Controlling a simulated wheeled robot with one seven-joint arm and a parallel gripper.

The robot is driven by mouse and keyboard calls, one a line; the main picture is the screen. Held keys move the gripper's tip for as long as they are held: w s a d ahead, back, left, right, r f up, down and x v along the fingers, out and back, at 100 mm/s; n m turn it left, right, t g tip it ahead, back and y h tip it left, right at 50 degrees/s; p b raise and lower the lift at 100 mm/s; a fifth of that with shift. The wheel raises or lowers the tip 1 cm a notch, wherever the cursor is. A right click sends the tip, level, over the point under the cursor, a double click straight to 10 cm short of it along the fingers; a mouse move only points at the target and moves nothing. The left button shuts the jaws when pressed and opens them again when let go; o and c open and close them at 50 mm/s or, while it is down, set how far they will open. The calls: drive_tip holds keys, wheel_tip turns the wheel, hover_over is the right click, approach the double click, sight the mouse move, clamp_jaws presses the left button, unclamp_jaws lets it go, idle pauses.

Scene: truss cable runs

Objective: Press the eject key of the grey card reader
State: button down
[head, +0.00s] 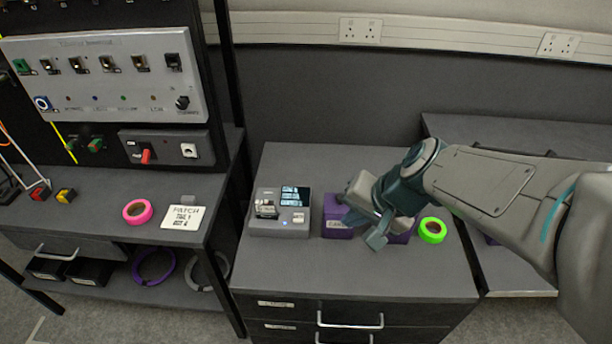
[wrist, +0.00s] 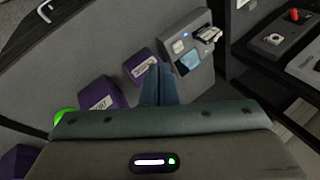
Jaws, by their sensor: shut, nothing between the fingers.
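The grey card reader (head: 262,226) sits on the dark grey cabinet top, left of my arm. It has a dark screen with lit text, a card slot block at its left, a small pale key (head: 298,217) at its front right and a small blue light. In the wrist view the reader (wrist: 203,75) lies just above and right of my fingertips, its screen nearest them. The pale key (wrist: 178,47) shows there too; its label is too small to read. My gripper (head: 374,238) is shut and empty, right of the reader and apart from it. Its closed fingers (wrist: 158,72) show in the wrist view.
A purple labelled box (head: 337,226) stands between the reader and my gripper; another (wrist: 103,94) is beside it. A green tape roll (head: 432,231) lies at the right. The left bench holds a pink tape roll (head: 137,212), a label card (head: 183,217) and a switch panel (head: 105,75).

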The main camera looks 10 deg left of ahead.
drive_tip(key=w+a+m+t+y+p, duration=0.1)
drive_tip(key=w+a+m+t+y, duration=0.15)
drive_tip(key=w+a+m, duration=0.45)
drive_tip(key=m+p, duration=0.1)
drive_tip(key=m, duration=0.7)
hover_over(302, 219)
wheel_tip(302, 219, down, 6)
drive_tip(key=shift+r+t+h, duration=0.1)
drive_tip(key=shift+t+h, duration=0.25)
drive_tip(key=shift+h, duration=0.1)
wheel_tip(302, 219, down, 8)
drive_tip(key=b, duration=0.6)
drive_tip(key=shift+r, duration=0.2)
drive_tip(key=shift+f+b, duration=0.6)
drive_tip(key=shift+b, duration=0.4)
drive_tip(key=shift+f, duration=0.1)
drive_tip(key=shift+f+b, duration=0.3)
drive_tip(key=shift+b, duration=0.3)
